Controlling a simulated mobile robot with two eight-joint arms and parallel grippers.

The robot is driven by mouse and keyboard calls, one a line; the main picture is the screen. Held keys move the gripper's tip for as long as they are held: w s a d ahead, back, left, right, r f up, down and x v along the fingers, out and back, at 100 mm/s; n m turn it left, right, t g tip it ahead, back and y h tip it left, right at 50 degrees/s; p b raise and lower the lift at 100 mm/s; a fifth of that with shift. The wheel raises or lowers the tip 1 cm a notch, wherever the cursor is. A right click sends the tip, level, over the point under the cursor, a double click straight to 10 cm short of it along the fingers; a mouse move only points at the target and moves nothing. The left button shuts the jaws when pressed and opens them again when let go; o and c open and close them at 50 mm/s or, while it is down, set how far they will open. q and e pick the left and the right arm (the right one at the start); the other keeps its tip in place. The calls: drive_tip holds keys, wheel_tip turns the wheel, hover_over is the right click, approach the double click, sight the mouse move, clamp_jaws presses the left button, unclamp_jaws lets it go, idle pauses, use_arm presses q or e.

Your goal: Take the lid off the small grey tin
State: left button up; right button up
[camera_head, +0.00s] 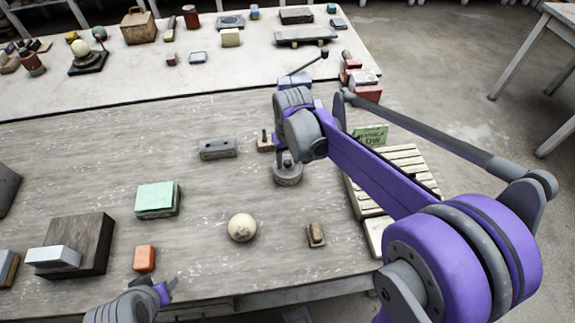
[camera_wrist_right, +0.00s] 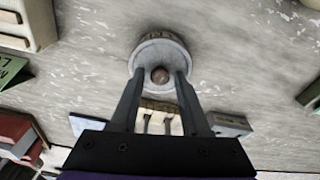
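The small grey tin (camera_head: 288,178) stands on the near table, right of the middle. It is round, with a brown knob (camera_wrist_right: 160,75) on its pale grey lid (camera_wrist_right: 160,57). The lid appears to sit on the tin. My right gripper (camera_head: 286,156) is directly over the tin. In the right wrist view its two fingers (camera_wrist_right: 160,80) stand on either side of the knob, with a narrow gap showing, so it looks open. My left gripper (camera_head: 167,290) is low at the table's front edge, far from the tin, and its finger opening is unclear.
A cream ball (camera_head: 242,228) and a small brown block (camera_head: 316,235) lie in front of the tin. A grey block with holes (camera_head: 217,149) is behind left. A slatted pale crate (camera_head: 405,165) stands close on the right. Bare tabletop lies left of the tin.

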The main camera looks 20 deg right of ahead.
clamp_jaws()
